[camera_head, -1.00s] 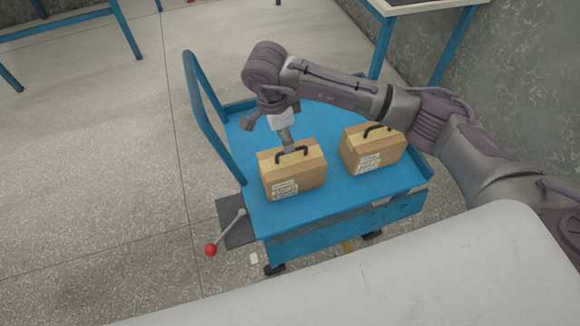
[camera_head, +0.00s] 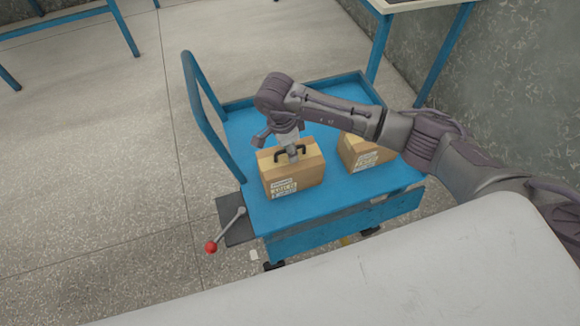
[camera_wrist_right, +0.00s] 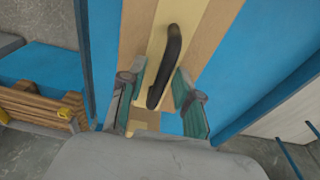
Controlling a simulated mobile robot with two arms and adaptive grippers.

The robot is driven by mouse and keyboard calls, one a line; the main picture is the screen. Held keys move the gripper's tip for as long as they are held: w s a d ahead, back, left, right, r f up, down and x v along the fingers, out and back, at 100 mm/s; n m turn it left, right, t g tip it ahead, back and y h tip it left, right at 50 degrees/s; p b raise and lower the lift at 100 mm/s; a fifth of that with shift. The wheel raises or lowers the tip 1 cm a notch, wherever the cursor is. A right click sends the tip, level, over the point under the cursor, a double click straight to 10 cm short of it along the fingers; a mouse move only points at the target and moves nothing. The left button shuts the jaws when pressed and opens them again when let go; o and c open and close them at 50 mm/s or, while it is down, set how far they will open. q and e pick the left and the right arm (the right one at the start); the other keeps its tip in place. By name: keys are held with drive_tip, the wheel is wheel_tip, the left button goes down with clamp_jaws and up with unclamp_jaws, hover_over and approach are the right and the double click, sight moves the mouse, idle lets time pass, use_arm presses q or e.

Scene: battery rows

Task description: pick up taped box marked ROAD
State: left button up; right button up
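Two tan cardboard boxes with tape and white labels stand side by side on a blue cart (camera_head: 237,135). The left box (camera_head: 310,174) has a black handle on top, and the right box (camera_head: 357,150) is partly covered by my right arm. The print on both labels is too small to read, so I cannot tell which is marked ROAD. My right gripper (camera_head: 293,155) is down at the left box's handle. In the right wrist view, its open fingers (camera_wrist_right: 160,98) stand apart on either side of the black handle (camera_wrist_right: 170,60). My left gripper is not in view.
The cart has a blue push bar (camera_head: 207,110) on its left and a lever with a red knob (camera_head: 210,248) in front. A wooden crate (camera_wrist_right: 35,107) shows in the right wrist view. Blue-legged tables (camera_head: 448,55) stand behind.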

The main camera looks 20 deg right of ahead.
clamp_jaws()
drive_tip(key=shift+w+r, duration=0.15)
drive_tip(key=shift+r, duration=0.1)
